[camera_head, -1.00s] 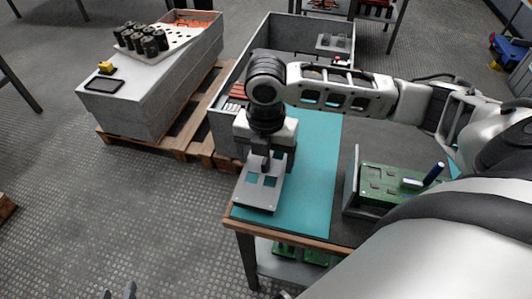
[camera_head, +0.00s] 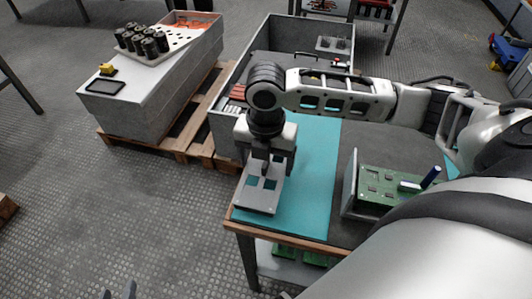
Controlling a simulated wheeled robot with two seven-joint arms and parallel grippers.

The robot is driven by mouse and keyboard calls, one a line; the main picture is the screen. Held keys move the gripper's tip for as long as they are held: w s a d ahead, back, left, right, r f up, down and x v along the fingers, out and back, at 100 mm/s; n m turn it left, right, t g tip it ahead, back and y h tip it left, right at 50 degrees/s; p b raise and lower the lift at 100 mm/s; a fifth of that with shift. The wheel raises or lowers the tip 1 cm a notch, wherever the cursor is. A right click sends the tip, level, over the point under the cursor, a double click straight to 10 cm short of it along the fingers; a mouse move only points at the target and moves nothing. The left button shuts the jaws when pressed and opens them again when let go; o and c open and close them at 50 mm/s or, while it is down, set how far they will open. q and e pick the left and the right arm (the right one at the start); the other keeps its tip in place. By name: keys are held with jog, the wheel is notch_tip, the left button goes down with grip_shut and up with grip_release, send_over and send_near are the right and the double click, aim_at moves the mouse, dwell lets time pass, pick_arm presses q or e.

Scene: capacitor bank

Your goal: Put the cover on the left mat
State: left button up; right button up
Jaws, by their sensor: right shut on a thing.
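The cover (camera_head: 258,198) is a flat grey plate with square cut-outs. My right gripper (camera_head: 264,165) is shut on its far part, pointing down. The cover lies over the front left part of the teal left mat (camera_head: 312,185), close to the table's left edge. I cannot tell whether it touches the mat or is slightly above it. Only the fingertips of my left gripper (camera_head: 119,293) show at the bottom left edge; they are apart and empty, away from the table.
A green circuit board (camera_head: 395,187) with a blue cylinder (camera_head: 430,177) stands right of the mat. A grey open cabinet (camera_head: 285,40) is behind. A grey block on a pallet bears a tray of black capacitors (camera_head: 150,45).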

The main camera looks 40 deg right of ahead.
pick_arm(q)
jog(key=shift+r, duration=0.1)
pick_arm(e)
jog(key=shift+f, duration=0.6)
dwell(0.5)
pick_arm(q)
jog(key=shift+r, duration=0.15)
pick_arm(e)
jog(key=shift+f, duration=0.1)
dwell(0.4)
jog(key=o, duration=1.1)
jog(key=shift+c, duration=0.2)
pick_arm(q)
jog(key=p, duration=0.1)
jog(key=f+p, duration=0.1)
jog(key=p, duration=0.1)
jog(key=shift+s+a+f+g+y, duration=0.15)
jog(key=shift+a+g+y, duration=0.15)
jog(key=shift+a, duration=0.05)
pick_arm(e)
notch_tip(320, 180, up, 16)
